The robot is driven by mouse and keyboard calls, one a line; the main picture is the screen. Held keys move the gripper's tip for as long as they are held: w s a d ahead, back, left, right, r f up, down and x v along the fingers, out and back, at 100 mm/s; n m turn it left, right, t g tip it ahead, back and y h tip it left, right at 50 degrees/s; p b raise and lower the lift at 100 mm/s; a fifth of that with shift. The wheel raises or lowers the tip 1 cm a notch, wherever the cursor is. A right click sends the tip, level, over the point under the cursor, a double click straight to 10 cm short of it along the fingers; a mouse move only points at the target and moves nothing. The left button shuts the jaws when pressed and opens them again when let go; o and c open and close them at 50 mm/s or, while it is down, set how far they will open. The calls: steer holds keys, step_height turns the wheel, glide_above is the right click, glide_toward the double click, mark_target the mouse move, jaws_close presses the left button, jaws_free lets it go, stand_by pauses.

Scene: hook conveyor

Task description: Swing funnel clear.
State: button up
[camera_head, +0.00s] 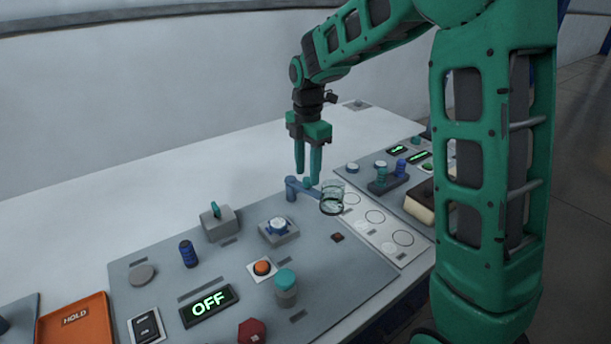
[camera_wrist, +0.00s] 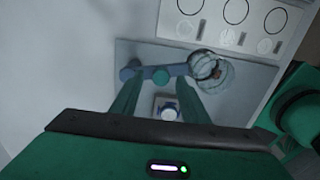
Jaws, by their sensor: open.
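The funnel (camera_head: 332,198) is a clear, glass-like cup at the right end of a blue swing arm (camera_head: 303,193). The arm's pivot post (camera_head: 290,188) stands at the panel's back edge. In the wrist view the funnel (camera_wrist: 209,68) sits to the right of the blue arm (camera_wrist: 181,70), and a teal knob (camera_wrist: 160,76) stands on the arm. My gripper (camera_head: 307,177) is open and points down above the arm, left of the funnel. In the wrist view my gripper (camera_wrist: 157,84) has the knob between its fingertips in the picture; I cannot tell whether they touch it.
A white strip with ringed spots (camera_head: 375,216) lies right of the funnel. The panel holds a lever box (camera_head: 218,221), a blue-white button (camera_head: 278,228), an orange button (camera_head: 263,267), a teal-capped post (camera_head: 286,288) and an OFF display (camera_head: 208,305). The white surface behind is clear.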

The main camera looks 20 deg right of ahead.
mark_target(308, 179)
step_height(308, 179, up, 9)
stand_by(0.3)
steer(key=shift+f, duration=0.15)
stand_by(0.3)
